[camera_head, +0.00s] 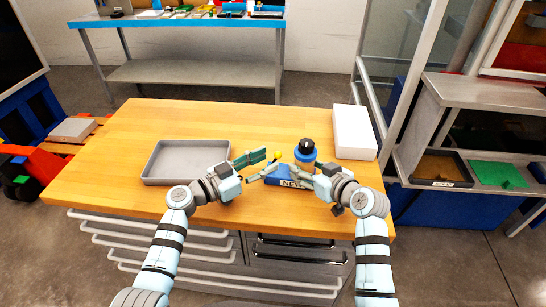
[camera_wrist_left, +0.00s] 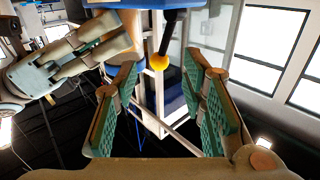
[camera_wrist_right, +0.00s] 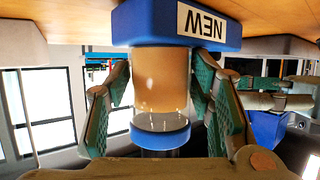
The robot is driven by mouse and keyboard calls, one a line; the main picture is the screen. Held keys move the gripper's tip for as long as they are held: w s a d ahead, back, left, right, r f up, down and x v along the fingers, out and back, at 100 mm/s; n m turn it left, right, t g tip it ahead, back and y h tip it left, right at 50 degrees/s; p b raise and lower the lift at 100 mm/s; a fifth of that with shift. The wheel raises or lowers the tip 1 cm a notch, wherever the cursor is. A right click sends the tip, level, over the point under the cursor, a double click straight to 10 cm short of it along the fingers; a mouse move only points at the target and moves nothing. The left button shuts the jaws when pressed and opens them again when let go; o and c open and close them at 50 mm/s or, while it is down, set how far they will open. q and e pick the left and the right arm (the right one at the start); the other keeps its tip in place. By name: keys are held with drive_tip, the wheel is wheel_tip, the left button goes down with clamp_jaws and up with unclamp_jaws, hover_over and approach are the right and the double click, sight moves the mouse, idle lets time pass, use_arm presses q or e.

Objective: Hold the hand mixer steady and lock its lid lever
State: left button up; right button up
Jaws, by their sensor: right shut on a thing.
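The hand mixer has a blue base (camera_head: 285,182) marked NEW, a tan cylinder (camera_wrist_right: 160,85) and a blue lid (camera_head: 304,155) with a dark knob on top. It stands upright on the table. Its lid lever, a dark rod with a yellow ball (camera_head: 278,154), points left in the head view. My right gripper (camera_wrist_right: 160,72) is shut on the tan cylinder, one finger each side. My left gripper (camera_head: 269,162) is open and empty, just left of the lever. In the left wrist view the yellow ball (camera_wrist_left: 160,62) shows beyond and between the spread fingertips, apart from them.
A grey tray (camera_head: 150,172) lies on the wooden table (camera_head: 120,145) to the left. A white box (camera_head: 354,135) stands at the right edge behind the mixer. The table's back left is clear. My two grippers are close together.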

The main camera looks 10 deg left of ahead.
sight(276, 159)
use_arm(q)
drive_tip(key=x, duration=0.3)
drive_tip(key=shift+w+d+f, duration=0.1)
drive_tip(key=shift+w+d, duration=0.2)
use_arm(e)
drive_tip(key=shift+w+d+f, duration=0.15)
drive_tip(key=shift+w, duration=0.1)
use_arm(q)
drive_tip(key=shift+a, duration=0.1)
use_arm(e)
drive_tip(key=shift+s, duration=0.1)
use_arm(q)
drive_tip(key=shift+c, duration=0.9)
clamp_jaws()
drive_tip(key=shift+d+m+g+y, duration=0.4)
drive_tip(key=shift+m+y, duration=0.1)
drive_tip(key=shift+m, duration=0.1)
drive_tip(key=shift+o, duration=0.9)
unclamp_jaws()
drive_tip(key=shift+s, duration=0.1)
